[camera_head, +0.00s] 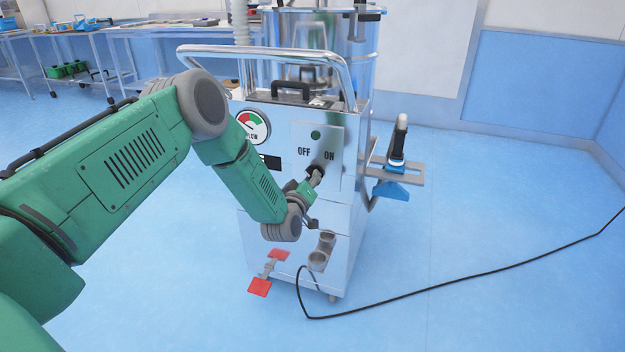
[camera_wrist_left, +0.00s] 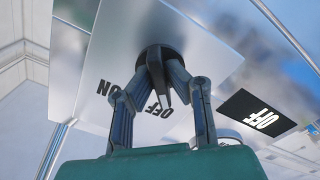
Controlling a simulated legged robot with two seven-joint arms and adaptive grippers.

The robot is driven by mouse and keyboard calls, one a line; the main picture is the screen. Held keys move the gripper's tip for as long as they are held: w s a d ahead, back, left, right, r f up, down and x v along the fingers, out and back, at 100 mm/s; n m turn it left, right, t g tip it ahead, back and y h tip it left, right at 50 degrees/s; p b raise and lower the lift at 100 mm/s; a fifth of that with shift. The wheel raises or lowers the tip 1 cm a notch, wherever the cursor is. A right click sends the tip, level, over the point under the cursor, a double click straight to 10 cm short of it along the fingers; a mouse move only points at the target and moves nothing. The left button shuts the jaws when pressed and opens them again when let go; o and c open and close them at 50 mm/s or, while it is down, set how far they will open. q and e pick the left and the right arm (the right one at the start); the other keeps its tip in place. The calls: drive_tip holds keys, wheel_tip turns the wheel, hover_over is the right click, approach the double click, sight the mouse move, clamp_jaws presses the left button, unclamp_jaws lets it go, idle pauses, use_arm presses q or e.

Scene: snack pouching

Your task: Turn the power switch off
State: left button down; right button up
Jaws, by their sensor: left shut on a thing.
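The power switch (camera_head: 318,169) is a dark knob on the machine's front panel, below the printed words OFF and ON. My left gripper (camera_head: 312,178) is at the panel, shut on the switch. In the left wrist view the fingers (camera_wrist_left: 162,92) close around the black knob (camera_wrist_left: 157,54), with OFF and ON printed beside it. The fingers partly hide the knob, so its exact setting is hard to tell. A dark green round light (camera_head: 315,134) sits above the lettering. My right gripper is not in view.
The steel machine (camera_head: 340,220) has a tubular handrail (camera_head: 270,51) and a round gauge (camera_head: 253,126). A side bracket (camera_head: 400,172) sticks out right. Red pedals (camera_head: 259,288) are low in front. A black cable (camera_head: 430,289) crosses the otherwise clear blue floor at right.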

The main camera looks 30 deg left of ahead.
use_arm(q)
drive_tip(key=shift+s+d+f+n, duration=0.1)
drive_tip(key=shift+s+f+n, duration=0.1)
drive_tip(key=shift+f+n, duration=0.15)
idle(0.3)
drive_tip(key=c, duration=1.6)
unclamp_jaws()
drive_tip(key=shift+w, duration=0.15)
drive_tip(key=shift+r, duration=0.1)
drive_tip(key=v, duration=1.2)
